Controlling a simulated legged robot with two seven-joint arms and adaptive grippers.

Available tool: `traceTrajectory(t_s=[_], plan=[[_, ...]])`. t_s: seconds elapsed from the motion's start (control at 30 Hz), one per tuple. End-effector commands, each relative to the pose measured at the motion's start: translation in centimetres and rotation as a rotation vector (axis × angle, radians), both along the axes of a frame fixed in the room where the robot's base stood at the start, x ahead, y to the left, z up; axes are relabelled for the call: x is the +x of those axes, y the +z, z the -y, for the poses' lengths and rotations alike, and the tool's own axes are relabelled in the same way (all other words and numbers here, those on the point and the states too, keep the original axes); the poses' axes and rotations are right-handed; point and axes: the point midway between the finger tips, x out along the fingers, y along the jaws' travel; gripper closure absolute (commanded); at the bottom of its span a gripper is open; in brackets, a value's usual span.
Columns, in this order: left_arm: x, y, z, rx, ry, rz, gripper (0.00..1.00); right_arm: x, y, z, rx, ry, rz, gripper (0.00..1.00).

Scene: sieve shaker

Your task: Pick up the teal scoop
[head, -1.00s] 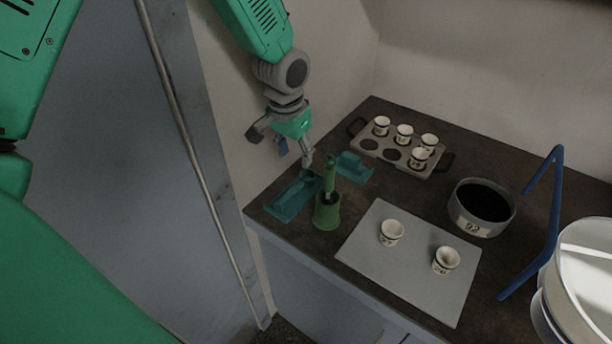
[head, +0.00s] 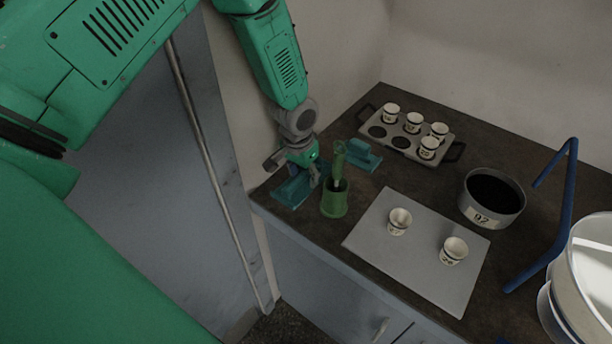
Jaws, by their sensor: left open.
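A long, low teal piece (head: 291,193), tray-like, lies at the left end of the dark counter. A second teal piece (head: 364,156) with a raised block lies further right, behind the green cup. I cannot tell for sure which is the scoop. My left gripper (head: 304,177) is open, pointing down over the long teal piece, and hides part of it. I cannot tell whether it touches. My right gripper is not in view.
A green cup (head: 334,204) holding a green-handled tool stands close right of the gripper. A grey mat (head: 412,265) bears two white cups. Behind are a muffin-style tray (head: 402,143) with several cups, a round pan (head: 492,217) and a blue bent bar (head: 566,215).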

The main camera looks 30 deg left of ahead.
Motion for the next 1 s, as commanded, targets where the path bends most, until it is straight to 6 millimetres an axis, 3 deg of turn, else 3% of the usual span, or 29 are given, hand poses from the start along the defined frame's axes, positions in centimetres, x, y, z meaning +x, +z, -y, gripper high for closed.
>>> traceTrajectory(t_s=[0.17, 0.23, 0.3, 0.73, 1.0], plan=[[0.0, 0.1, 0.2, 0.003, 0.000, -0.001, 0.58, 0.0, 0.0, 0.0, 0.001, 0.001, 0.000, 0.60], [0.0, 0.1, 0.2, 0.004, 0.000, -0.002, 0.83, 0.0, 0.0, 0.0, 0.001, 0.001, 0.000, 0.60], [0.0, 0.1, 0.4, 0.005, 0.000, -0.002, 1.00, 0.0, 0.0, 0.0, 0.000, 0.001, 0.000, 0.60], [0.0, 0.6, 0.2, 0.003, 0.000, 0.001, 1.00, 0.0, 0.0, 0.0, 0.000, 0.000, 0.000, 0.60], [0.1, 5.5, 0.2, 0.003, -0.001, 0.005, 1.00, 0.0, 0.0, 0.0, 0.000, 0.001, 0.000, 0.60]])
